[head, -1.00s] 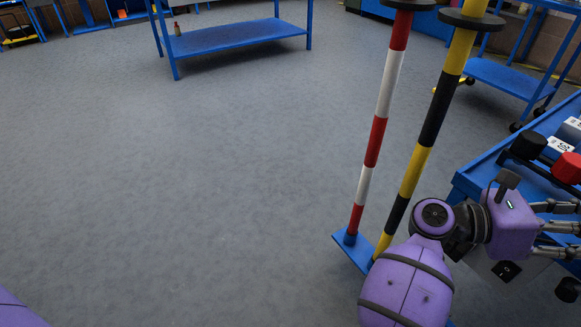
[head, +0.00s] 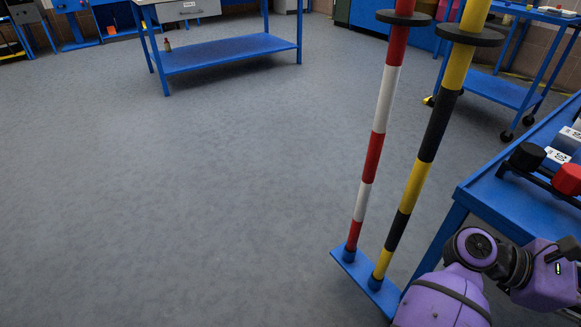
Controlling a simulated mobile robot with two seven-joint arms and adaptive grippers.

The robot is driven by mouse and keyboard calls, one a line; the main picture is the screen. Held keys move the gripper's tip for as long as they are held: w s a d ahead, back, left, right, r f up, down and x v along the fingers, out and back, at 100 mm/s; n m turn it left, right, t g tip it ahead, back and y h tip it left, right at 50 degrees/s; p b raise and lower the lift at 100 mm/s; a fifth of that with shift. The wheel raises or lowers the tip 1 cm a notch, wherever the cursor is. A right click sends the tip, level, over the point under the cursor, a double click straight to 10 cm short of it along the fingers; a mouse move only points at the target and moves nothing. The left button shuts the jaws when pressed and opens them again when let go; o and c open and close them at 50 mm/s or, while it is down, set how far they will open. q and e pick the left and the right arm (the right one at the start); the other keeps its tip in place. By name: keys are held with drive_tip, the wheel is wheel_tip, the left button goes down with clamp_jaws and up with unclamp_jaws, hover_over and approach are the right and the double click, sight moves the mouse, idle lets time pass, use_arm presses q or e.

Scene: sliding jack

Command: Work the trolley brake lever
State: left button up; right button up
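No brake lever can be clearly made out. A blue trolley with dark castors (head: 512,92) stands at the upper right, partly cut off by the frame. My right arm comes in at the lower right. Its purple wrist is beside the near blue bench, and its fingers are beyond the right edge. My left gripper is out of view.
A red-white pole (head: 374,150) and a yellow-black pole (head: 428,140) stand upright on a blue base (head: 365,283), close to my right arm. The blue bench (head: 510,200) at right bears black and red knobs. A blue table (head: 230,52) stands behind. Left and middle floor is clear.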

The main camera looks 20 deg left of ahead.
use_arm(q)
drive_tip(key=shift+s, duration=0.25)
use_arm(e)
clamp_jaws()
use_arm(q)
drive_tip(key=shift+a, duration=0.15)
use_arm(e)
drive_tip(key=shift+d, duration=0.1)
